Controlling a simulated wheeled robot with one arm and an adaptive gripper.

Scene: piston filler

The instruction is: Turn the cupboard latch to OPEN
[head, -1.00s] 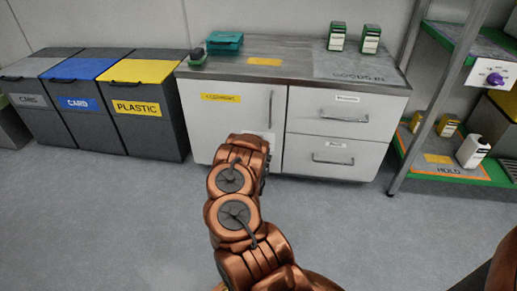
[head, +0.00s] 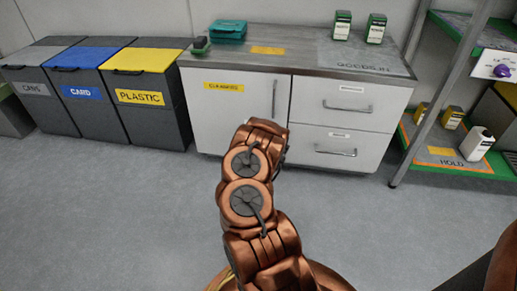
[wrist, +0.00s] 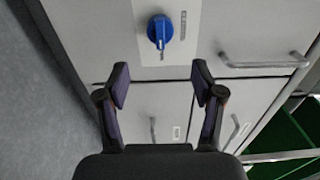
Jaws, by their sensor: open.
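In the wrist view a blue latch knob (wrist: 158,31) sits on a pale plate (wrist: 188,48) on the white unit's front. Its grip stands nearly upright in that picture. Small lettering beside it is too small to read. My gripper (wrist: 160,84) is open and empty, its two dark fingers spread; in the picture they lie below the knob, apart from it. In the head view the cupboard door (head: 222,113) carries a yellow label and a vertical handle (head: 274,98). My arm hides the lower door, the latch and the gripper there.
Two drawers (head: 345,106) with bar handles are right of the door. Green boxes (head: 376,29) and a teal case (head: 228,31) stand on top. Bins (head: 150,98) stand left, a shelf rack (head: 437,98) right. The floor in front is clear.

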